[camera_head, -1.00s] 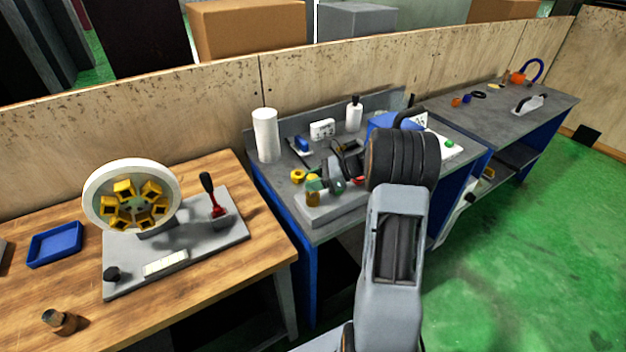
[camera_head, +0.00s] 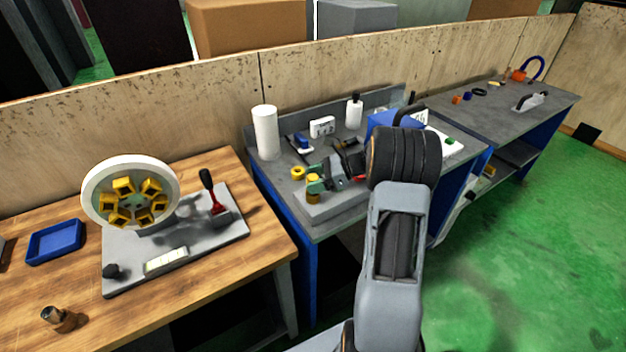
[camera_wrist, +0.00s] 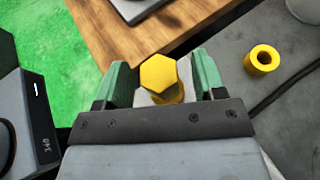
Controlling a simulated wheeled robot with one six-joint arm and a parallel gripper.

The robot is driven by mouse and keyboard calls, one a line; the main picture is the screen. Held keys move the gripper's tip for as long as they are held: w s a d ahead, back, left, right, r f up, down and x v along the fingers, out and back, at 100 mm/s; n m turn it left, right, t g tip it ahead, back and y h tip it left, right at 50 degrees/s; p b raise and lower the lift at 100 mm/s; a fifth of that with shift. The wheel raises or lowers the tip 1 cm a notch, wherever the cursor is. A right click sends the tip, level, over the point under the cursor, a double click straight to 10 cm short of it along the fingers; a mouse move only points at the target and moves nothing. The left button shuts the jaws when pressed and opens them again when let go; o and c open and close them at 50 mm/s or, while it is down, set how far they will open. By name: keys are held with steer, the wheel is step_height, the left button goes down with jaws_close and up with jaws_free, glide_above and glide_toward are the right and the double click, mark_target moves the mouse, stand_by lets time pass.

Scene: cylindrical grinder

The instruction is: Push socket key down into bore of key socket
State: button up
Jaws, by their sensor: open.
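A yellow hex-headed piece, which I take as the socket key (camera_wrist: 160,76), stands between my gripper's two green fingers in the wrist view. My gripper (camera_wrist: 156,84) is open, with a finger on each side of the hex head. In the head view my gripper (camera_head: 318,180) is over the front left of a grey block, around the yellow piece. A yellow part (camera_head: 313,197) shows just below the fingers and may be the key socket. The bore is hidden, so I cannot tell how deep the key sits.
A yellow ring-shaped piece (camera_wrist: 263,60) lies on the grey bench to the right in the wrist view. A white cylinder (camera_head: 265,133) and white bottle (camera_head: 354,112) stand behind. The wooden table (camera_head: 215,277) with its wheel fixture (camera_head: 130,195) is at the left.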

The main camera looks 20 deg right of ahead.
steer(key=b+v, duration=0.1)
steer(key=v, duration=1.2)
steer(key=shift+s+d, duration=0.1)
